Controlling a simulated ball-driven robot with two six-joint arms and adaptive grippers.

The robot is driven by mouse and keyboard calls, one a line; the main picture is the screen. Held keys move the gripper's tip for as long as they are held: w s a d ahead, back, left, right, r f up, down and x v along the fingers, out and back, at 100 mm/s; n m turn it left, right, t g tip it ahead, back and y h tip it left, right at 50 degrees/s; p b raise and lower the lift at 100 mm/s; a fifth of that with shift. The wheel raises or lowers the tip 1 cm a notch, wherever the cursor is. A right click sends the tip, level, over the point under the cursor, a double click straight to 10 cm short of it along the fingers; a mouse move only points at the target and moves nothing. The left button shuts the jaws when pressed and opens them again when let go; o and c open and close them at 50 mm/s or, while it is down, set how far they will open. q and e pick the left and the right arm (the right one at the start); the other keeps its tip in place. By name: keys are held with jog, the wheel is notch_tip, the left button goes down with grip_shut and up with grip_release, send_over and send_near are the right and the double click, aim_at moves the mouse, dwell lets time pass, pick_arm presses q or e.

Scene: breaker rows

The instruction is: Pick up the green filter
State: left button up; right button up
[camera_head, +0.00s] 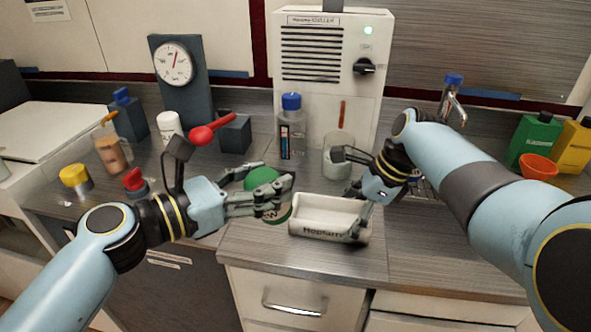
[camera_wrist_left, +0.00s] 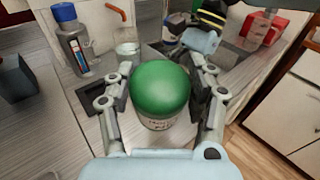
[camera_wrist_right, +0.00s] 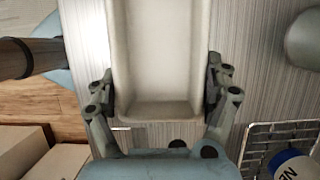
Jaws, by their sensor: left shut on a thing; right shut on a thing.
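The green filter is a canister with a domed green top and a pale labelled body. In the head view the green filter (camera_head: 262,178) sits near the counter's front edge, partly hidden by my left fingers. My left gripper (camera_head: 283,198) is shut on it from the left. In the left wrist view the green filter (camera_wrist_left: 160,92) stands between the two fingers of my left gripper (camera_wrist_left: 162,105). My right gripper (camera_head: 350,195) is shut on a white tray (camera_head: 318,229). In the right wrist view the empty tray (camera_wrist_right: 160,60) lies between the fingers of my right gripper (camera_wrist_right: 160,95).
A clear bottle with a blue cap (camera_head: 291,130) and a glass beaker (camera_head: 338,160) stand behind the tray. A white machine (camera_head: 330,60) stands at the back. A red-capped jar (camera_head: 135,182) and a yellow-capped jar (camera_head: 76,178) stand at left. A wire rack (camera_wrist_right: 275,150) is near my right gripper.

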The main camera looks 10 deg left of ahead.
jog(key=shift+s+f, duration=0.2)
jog(key=shift+f, duration=0.05)
pick_arm(q)
jog(key=s+a+r+g+y, duration=0.2)
jog(key=s+a, duration=0.6)
jog(key=s, duration=0.2)
jog(key=shift+s+a+g, duration=0.15)
jog(key=shift+a+g, duration=0.15)
jog(key=shift+a, duration=0.05)
pick_arm(e)
jog(key=o, duration=1)
jog(key=shift+c, duration=0.2)
jog(key=shift+o, duration=0.8)
jog(key=shift+w, duration=0.1)
jog(key=shift+w+r, duration=0.1)
